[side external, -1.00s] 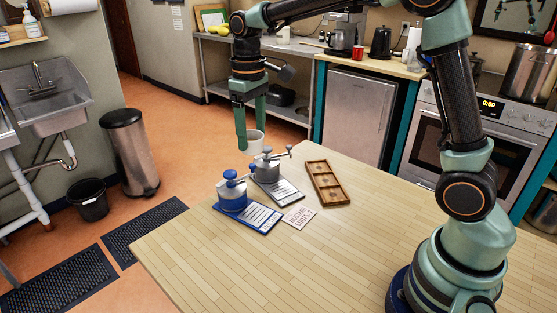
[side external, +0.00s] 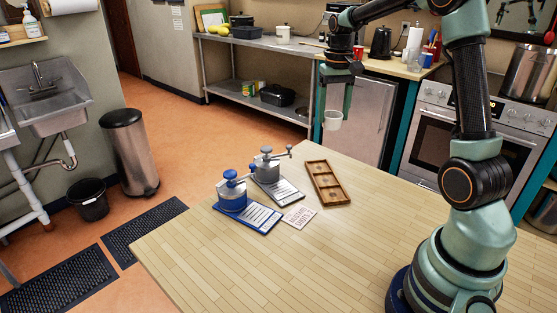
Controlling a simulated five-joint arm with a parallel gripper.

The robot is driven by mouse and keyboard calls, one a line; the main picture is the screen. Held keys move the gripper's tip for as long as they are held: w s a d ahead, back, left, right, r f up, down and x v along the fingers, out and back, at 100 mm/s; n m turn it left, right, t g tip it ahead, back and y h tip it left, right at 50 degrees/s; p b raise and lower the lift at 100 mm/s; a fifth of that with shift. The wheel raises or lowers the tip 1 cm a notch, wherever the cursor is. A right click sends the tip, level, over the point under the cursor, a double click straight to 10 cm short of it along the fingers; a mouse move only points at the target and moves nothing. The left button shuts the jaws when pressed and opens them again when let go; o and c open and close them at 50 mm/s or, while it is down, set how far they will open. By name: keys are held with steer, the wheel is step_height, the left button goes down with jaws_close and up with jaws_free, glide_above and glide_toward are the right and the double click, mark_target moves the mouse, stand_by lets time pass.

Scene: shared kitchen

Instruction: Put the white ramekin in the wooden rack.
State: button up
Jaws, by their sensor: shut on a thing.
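My gripper (side external: 334,112) is shut on the white ramekin (side external: 333,121) and holds it in the air, high and beyond the far edge of the wooden rack in the picture. The ramekin looks about upright. The wooden rack (side external: 345,200) lies on the table, a long brown tray with several compartments in a row. Its compartments look empty. The ramekin and the rack are clearly apart.
Left of the rack on the table (side external: 350,255) stand a grey-topped device (side external: 267,163) and a blue one (side external: 232,195), each on a printed board. A small printed card (side external: 299,216) lies near them. The front of the table is clear.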

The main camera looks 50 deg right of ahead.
step_height(320, 180, down, 18)
steer(key=shift+r, duration=0.15)
stand_by(0.3)
steer(key=o, duration=1.5)
steer(key=shift+o, duration=0.2)
step_height(320, 180, up, 12)
steer(key=s+a+r+n+t, duration=0.2)
steer(key=s+a+r+n, duration=0.1)
steer(key=a+r, duration=0.7)
steer(key=s+a+n+t, duration=0.3)
steer(key=s+a, duration=0.4)
steer(key=a, duration=0.4)
steer(key=shift+s+a+r+n+t, duration=0.2)
steer(key=shift+s+n+t, duration=0.1)
steer(key=shift+n, duration=0.2)
